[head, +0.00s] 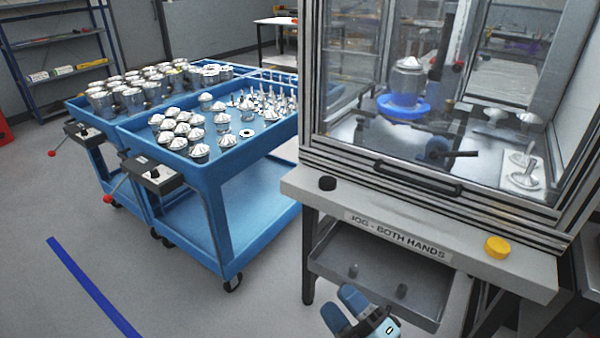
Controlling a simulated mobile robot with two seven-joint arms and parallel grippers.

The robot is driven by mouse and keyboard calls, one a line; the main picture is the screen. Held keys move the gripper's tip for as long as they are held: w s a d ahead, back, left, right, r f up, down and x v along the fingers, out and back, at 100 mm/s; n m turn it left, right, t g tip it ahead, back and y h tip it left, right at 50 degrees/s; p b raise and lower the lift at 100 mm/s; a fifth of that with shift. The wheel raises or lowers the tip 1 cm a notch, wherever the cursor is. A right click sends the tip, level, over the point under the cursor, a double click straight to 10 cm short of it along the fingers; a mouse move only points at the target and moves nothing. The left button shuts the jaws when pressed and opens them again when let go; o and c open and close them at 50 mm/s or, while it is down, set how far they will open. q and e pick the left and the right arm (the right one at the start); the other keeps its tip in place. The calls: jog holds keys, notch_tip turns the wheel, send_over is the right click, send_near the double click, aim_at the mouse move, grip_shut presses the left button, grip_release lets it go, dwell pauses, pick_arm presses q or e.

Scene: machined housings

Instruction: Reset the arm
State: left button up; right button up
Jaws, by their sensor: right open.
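My right gripper (348,308) shows at the bottom of the head view, in front of the machine's lower tray. Its blue fingers are apart and nothing shows between them. My left gripper is not in view.
A glass-fronted machine (420,189) holds a metal housing (408,78) on a blue round fixture (403,107). Its ledge has a black button (327,183) and a yellow button (497,247). Blue carts (222,192) with metal housings stand left.

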jog(key=s+d+f+m+g+h, duration=0.3)
jog(key=s+d+f+m+h, duration=0.25)
jog(key=f+m, duration=0.4)
jog(key=s+d+f+m+g+h, duration=0.35)
jog(key=d+f+m+h, duration=0.2)
jog(key=f+m, duration=0.4)
pick_arm(q)
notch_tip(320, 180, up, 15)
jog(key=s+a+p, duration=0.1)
jog(key=p, duration=1.8)
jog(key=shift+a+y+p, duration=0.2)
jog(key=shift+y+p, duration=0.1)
pick_arm(e)
notch_tip(320, 180, up, 14)
jog(key=s+d, duration=0.1)
jog(key=s, duration=0.1)
jog(key=shift+d+t+y, duration=0.25)
jog(key=shift+t+y, duration=0.05)
jog(key=shift+t, duration=0.05)
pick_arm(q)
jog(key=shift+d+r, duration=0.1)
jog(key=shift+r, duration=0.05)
pick_arm(e)
jog(key=shift+s, duration=0.1)
